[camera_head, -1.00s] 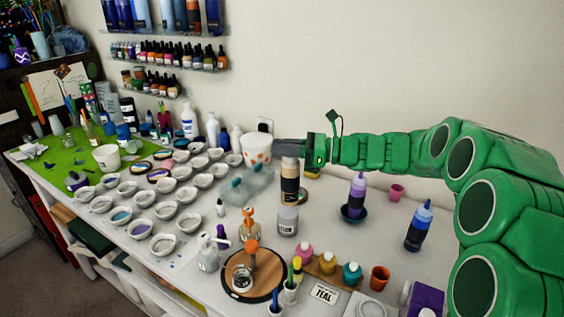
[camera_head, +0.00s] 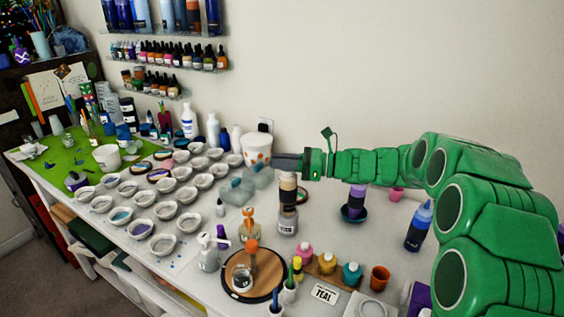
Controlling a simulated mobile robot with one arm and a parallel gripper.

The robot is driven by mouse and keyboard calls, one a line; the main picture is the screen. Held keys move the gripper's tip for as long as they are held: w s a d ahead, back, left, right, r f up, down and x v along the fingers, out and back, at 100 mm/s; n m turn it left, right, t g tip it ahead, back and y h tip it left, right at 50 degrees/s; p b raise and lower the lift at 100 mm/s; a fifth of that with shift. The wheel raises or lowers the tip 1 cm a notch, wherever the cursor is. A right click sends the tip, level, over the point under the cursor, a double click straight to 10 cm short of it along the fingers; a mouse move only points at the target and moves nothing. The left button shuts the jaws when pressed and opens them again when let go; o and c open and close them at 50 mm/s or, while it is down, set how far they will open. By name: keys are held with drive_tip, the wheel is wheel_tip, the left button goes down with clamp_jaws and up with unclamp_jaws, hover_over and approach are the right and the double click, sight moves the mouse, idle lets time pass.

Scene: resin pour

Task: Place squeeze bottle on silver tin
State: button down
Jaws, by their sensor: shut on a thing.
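The squeeze bottle (camera_head: 288,192) is dark with a pale tan band and hangs upright below my gripper (camera_head: 284,162). My gripper reaches in from the right and is shut on the bottle's upper end, hiding its top. The silver tin (camera_head: 287,225) is a short grey can with a dark-lettered label, standing on the table directly below the bottle in the picture. The bottle's lower end overlaps the tin's top edge in this view. I cannot tell whether the two touch.
A purple bottle (camera_head: 356,203) in a dark dish and a blue bottle (camera_head: 420,226) stand to the right. Several pots and a round wooden board (camera_head: 238,285) are in front. Many small white cups fill the left.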

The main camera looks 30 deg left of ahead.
drive_tip(key=c, duration=1.1)
unclamp_jaws()
drive_tip(key=shift+f, duration=0.1)
drive_tip(key=v, duration=1.2)
drive_tip(key=shift+s, duration=0.1)
